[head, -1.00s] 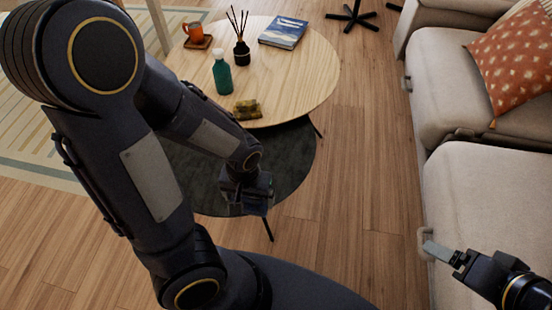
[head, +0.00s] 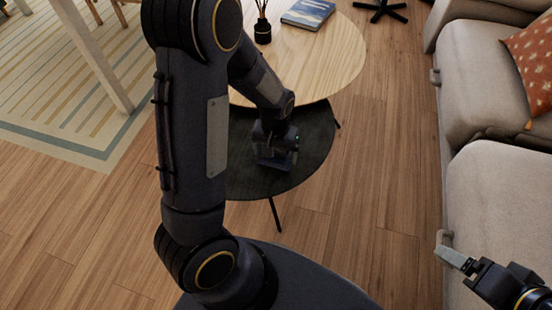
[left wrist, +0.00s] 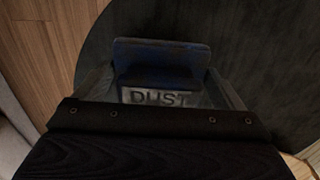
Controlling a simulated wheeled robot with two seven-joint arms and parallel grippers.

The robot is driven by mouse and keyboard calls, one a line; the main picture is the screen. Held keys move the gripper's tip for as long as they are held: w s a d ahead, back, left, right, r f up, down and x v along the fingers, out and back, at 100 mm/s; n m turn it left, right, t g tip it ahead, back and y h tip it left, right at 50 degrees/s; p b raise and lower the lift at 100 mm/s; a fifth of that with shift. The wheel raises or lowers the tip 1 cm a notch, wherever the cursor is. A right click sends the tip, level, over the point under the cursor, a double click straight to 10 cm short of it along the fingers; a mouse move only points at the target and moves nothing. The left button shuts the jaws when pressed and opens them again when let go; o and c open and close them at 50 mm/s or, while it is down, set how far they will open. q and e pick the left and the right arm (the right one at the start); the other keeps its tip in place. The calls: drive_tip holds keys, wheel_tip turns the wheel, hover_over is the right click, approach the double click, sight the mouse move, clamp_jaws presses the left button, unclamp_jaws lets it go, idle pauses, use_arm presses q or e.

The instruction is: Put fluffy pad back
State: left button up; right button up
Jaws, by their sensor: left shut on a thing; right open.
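My left gripper (head: 276,152) is over the dark, low round table (head: 305,160). It is shut on a dark blue pad (left wrist: 160,58) that bears a grey label reading DUST. The pad sits between the two fingers in the left wrist view, with the dark tabletop behind it. In the head view the pad (head: 277,164) is small and dim, and I cannot tell whether it touches the tabletop. My right gripper (head: 450,256) is open and empty, beside the sofa at the lower right.
A higher pale wooden table (head: 335,60) overlaps the dark one and holds a blue book (head: 308,14) and a black reed diffuser (head: 263,30). My left arm hides much of its left side. A beige sofa (head: 495,190) stands at the right, with bare floor (head: 385,180) between.

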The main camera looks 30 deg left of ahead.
sight(276, 158)
use_arm(q)
drive_tip(key=shift+w+f+b, duration=0.15)
drive_tip(key=shift+f+b, duration=0.25)
drive_tip(key=shift+f, duration=0.55)
drive_tip(key=shift+w+f+b, duration=0.15)
drive_tip(key=shift+f+b, duration=0.2)
drive_tip(key=shift+f, duration=0.55)
drive_tip(key=shift+f, duration=0.1)
drive_tip(key=shift+f, duration=0.15)
drive_tip(key=o, duration=0.8)
drive_tip(key=shift+c, duration=0.2)
wheel_tip(276, 158, up, 12)
drive_tip(key=p, duration=0.5)
drive_tip(key=shift+r, duration=0.2)
drive_tip(key=s+d+r+t+h, duration=0.2)
drive_tip(key=s+r, duration=0.5)
drive_tip(key=s, duration=0.1)
drive_tip(key=s+d+r+m+t+h, duration=0.1)
drive_tip(key=s+d+r+t, duration=0.1)
drive_tip(key=s+r, duration=0.6)
drive_tip(key=shift+s+t+h, duration=0.4)
drive_tip(key=shift+s+t, duration=0.05)
drive_tip(key=shift+t, duration=0.35)
